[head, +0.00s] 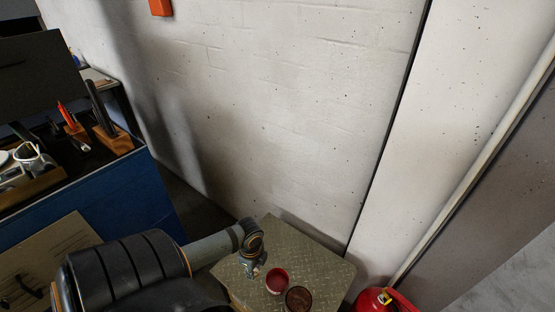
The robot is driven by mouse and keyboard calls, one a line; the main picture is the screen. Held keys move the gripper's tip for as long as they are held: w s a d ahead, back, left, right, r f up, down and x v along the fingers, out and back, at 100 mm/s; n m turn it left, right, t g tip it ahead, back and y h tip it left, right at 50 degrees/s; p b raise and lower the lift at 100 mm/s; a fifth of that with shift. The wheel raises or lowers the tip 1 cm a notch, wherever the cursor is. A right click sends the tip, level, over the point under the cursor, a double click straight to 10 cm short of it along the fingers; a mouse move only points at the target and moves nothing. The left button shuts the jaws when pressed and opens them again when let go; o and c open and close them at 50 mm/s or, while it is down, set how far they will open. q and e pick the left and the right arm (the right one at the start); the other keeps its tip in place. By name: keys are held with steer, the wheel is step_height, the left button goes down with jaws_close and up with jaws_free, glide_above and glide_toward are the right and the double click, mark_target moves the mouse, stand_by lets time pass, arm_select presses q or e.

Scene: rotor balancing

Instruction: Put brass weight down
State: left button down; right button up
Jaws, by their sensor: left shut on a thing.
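My left arm reaches in from the lower left, over a small table (318,262) with a patterned metal top. My left gripper (254,270) points down at the table's left part, beside a red cup (277,281). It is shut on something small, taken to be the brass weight. The weight cannot be made out clearly; the wrist and fingers hide it. I cannot tell whether it touches the tabletop. My right gripper is not in view.
A dark brown-red round container (298,299) stands by the red cup. A red fire extinguisher (375,300) is right of the table. A pale wall (270,110) rises behind. A blue workbench (100,205) with tools is at left. The table's right part is clear.

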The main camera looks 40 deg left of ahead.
arm_select(q)
steer(key=s+d+f+m+b, duration=0.1)
steer(key=s+d+f+m, duration=0.1)
steer(key=s+d+m, duration=0.35)
steer(key=n+b, duration=0.2)
steer(key=b, duration=0.2)
glide_above(277, 284)
step_height(277, 284, down, 9)
steer(key=shift+s+f, duration=0.1)
steer(key=f, duration=0.1)
steer(key=f+b, duration=0.1)
steer(key=shift+w+f, duration=0.2)
steer(key=shift+f, duration=0.55)
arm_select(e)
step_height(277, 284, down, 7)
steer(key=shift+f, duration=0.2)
arm_select(q)
steer(key=shift+f, duration=0.1)
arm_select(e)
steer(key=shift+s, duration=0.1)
arm_select(q)
steer(key=c, duration=1.3)
jaws_free()
steer(key=shift+c, duration=0.2)
